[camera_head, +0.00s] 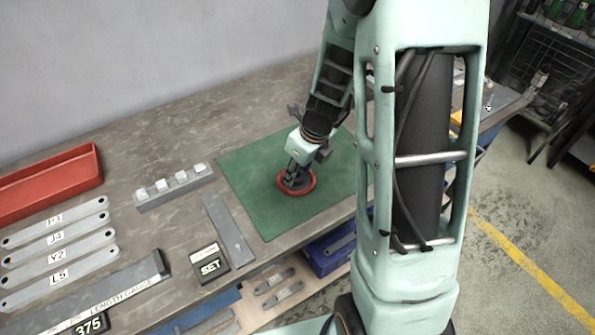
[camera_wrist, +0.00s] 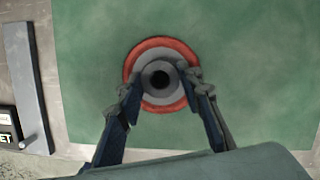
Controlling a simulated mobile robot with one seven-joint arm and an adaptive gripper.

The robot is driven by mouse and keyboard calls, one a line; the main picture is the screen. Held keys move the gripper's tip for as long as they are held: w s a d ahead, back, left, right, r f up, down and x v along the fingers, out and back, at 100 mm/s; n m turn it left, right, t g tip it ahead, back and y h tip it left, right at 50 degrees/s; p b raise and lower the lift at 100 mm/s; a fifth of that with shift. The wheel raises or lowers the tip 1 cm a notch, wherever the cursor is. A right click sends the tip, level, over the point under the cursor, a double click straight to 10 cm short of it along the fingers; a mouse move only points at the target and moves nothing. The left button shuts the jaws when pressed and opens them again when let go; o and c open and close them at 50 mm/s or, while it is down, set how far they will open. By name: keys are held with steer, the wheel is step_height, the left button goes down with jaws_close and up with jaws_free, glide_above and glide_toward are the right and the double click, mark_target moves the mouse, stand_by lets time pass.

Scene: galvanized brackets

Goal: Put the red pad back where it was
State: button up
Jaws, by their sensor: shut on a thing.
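The red pad (camera_head: 309,186) is a red ring around a grey hub with a dark centre hole. It is on or just above the green mat (camera_head: 255,160); I cannot tell if it touches. In the wrist view the red pad (camera_wrist: 150,46) shows between my fingers, with the green mat (camera_wrist: 255,60) below it. My gripper (camera_head: 296,178) is shut on the pad's grey hub from above. In the wrist view my gripper's fingertips (camera_wrist: 161,80) lie on both sides of the hub. The arm hides the mat's right side in the head view.
A flat grey bar (camera_head: 229,230) lies left of the mat. A SET box (camera_head: 209,263), a length gauge (camera_head: 110,295), a block with several pale cubes (camera_head: 174,187), labelled brackets (camera_head: 55,235) and a red tray (camera_head: 50,185) stand further left. The mat around the pad is clear.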

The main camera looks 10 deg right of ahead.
mark_target(307, 186)
steer(key=o, duration=1.1)
steer(key=shift+f, duration=0.1)
steer(key=shift+r, duration=0.4)
steer(key=p+v, duration=0.3)
steer(key=v, duration=0.8)
steer(key=shift+s+r, duration=0.15)
steer(key=shift+r, duration=0.15)
